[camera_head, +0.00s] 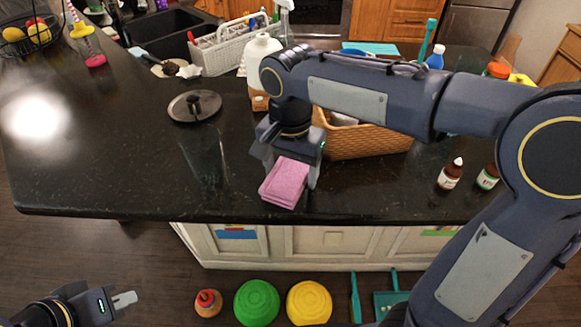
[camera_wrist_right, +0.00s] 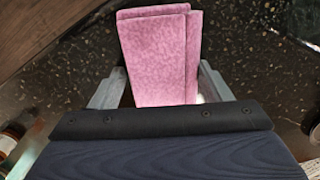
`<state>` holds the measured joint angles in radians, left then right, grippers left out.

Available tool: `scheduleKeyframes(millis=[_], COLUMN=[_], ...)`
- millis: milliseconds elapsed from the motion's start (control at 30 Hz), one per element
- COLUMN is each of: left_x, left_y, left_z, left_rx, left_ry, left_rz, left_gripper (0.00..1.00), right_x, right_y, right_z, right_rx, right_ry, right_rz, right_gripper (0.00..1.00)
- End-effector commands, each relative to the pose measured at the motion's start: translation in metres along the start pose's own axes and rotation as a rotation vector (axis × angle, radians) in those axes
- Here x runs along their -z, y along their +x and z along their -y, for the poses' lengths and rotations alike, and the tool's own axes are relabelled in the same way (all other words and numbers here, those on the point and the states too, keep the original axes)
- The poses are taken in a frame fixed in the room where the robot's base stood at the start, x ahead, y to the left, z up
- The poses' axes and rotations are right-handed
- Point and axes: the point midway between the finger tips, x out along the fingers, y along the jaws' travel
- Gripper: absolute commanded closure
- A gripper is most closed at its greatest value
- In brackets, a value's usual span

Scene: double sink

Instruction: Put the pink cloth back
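The pink cloth (camera_head: 284,183) is a folded, thick pad near the front edge of the black counter. In the right wrist view the cloth (camera_wrist_right: 158,58) sits between the two grey fingers. I cannot tell whether the cloth's underside touches the counter. My left gripper (camera_head: 124,299) is low at the left, away from the counter, with only a pale fingertip showing, so its opening is unclear.
A wicker basket (camera_head: 365,140) stands behind my right gripper, partly hidden by my arm. A pot lid (camera_head: 194,105), a white jug (camera_head: 262,50) and a white caddy (camera_head: 228,52) are behind. Small brown bottles (camera_head: 450,175) stand at the right.

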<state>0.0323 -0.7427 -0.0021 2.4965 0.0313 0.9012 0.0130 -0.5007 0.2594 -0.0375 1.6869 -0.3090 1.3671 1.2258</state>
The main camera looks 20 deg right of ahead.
Motion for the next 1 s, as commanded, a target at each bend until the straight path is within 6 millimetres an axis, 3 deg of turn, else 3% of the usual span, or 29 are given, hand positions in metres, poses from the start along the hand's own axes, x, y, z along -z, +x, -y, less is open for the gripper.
scheduleKeyframes(millis=[300,467,800,1000], left_x=[0.0,0.001,0.003,0.004], left_y=[0.0,-0.002,-0.005,-0.008], left_z=[0.0,-0.001,-0.003,-0.004], left_rx=[0.0,0.0,0.0,0.0], left_ry=[0.0,0.0,0.0,0.0], left_rz=[0.0,0.0,0.0,0.0], left_gripper=[1.0,1.0,1.0,1.0], right_x=[0.0,0.0,0.0,0.0], right_y=[-0.001,-0.011,-0.081,-0.113], right_z=[0.0,0.001,0.001,0.001], right_rx=[0.0,0.004,0.005,0.003], right_ry=[0.0,0.0,-0.001,-0.001], right_rz=[0.0,-0.002,-0.002,-0.001], right_gripper=[0.2,0.2,0.2,0.2])
